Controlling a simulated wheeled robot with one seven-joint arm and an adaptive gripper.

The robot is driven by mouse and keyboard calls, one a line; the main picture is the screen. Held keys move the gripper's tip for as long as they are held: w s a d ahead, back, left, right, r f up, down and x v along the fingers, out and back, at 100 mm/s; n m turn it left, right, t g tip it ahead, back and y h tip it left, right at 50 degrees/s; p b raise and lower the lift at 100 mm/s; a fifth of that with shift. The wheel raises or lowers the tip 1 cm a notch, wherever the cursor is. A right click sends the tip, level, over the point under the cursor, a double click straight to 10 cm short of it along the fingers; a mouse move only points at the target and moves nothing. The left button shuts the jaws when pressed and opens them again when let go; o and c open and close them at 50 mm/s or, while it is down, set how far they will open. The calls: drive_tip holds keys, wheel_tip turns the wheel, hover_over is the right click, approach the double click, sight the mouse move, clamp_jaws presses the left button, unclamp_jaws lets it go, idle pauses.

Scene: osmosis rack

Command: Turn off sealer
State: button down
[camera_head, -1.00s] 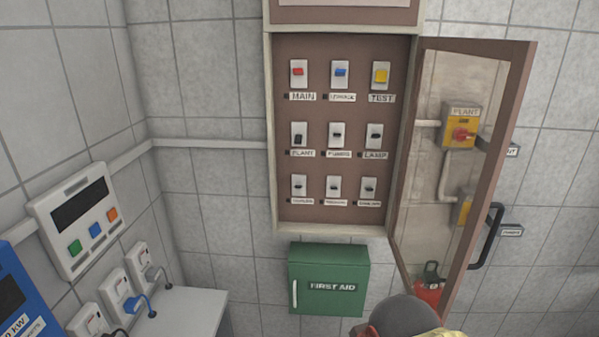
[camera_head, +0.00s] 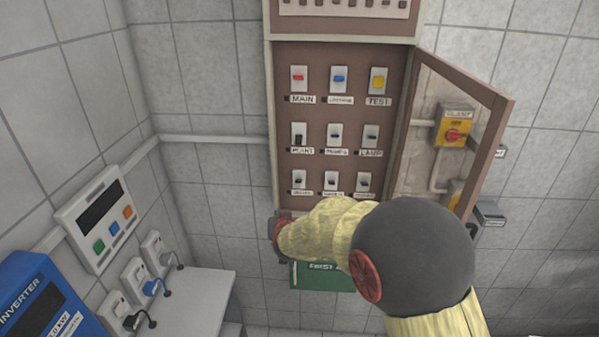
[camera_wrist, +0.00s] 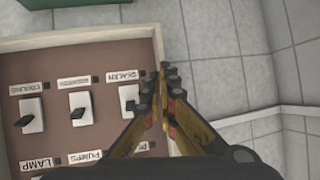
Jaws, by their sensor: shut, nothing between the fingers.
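The sealer switch (camera_wrist: 129,97) is a white plate with a dark lever, with its label above it in the wrist view. My gripper partly covers the plate's right side there. In the head view the sealer switch (camera_head: 299,180) is at the left of the panel's bottom row; its label is too small to read. My gripper (camera_wrist: 166,72) is shut and empty, its fingertips just right of the sealer switch, in front of the cabinet's frame. Whether it touches anything I cannot tell. In the head view my arm hides the gripper below the panel.
The brown switch panel (camera_head: 317,112) carries several other switches, with the cooling switch (camera_wrist: 32,114) and another beside the sealer. The glazed door (camera_head: 490,150) stands open at the right. A green first aid box (camera_head: 322,278) is below, partly behind my arm. A blue inverter (camera_head: 45,300) is at left.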

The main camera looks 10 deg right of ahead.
drive_tip(key=w+d+r+t+h, duration=0.2)
drive_tip(key=d+r, duration=0.1)
drive_tip(key=r, duration=0.2)
drive_tip(key=w+d+r+m+t+h, duration=0.1)
drive_tip(key=w+d+r+h, duration=0.1)
drive_tip(key=r, duration=0.4)
drive_tip(key=shift+d+m+t+h, duration=0.3)
drive_tip(key=shift+d+t, duration=0.1)
drive_tip(key=shift+d, duration=0.4)
drive_tip(key=shift+r, duration=0.1)
drive_tip(key=p, duration=0.1)
hover_over(298, 181)
drive_tip(key=shift+w+d+f, duration=0.15)
drive_tip(key=shift+d+f, duration=0.25)
drive_tip(key=shift+f, duration=0.1)
drive_tip(key=f, duration=0.1)
drive_tip(key=s+f, duration=0.1)
drive_tip(key=shift+a+f+p, duration=0.2)
drive_tip(key=shift+f+p, duration=0.2)
drive_tip(key=shift+s+f, duration=0.15)
drive_tip(key=shift+f, duration=0.3)
drive_tip(key=shift+s+f+b, duration=0.15)
drive_tip(key=shift+f+b, duration=0.1)
drive_tip(key=shift+b, duration=0.6)
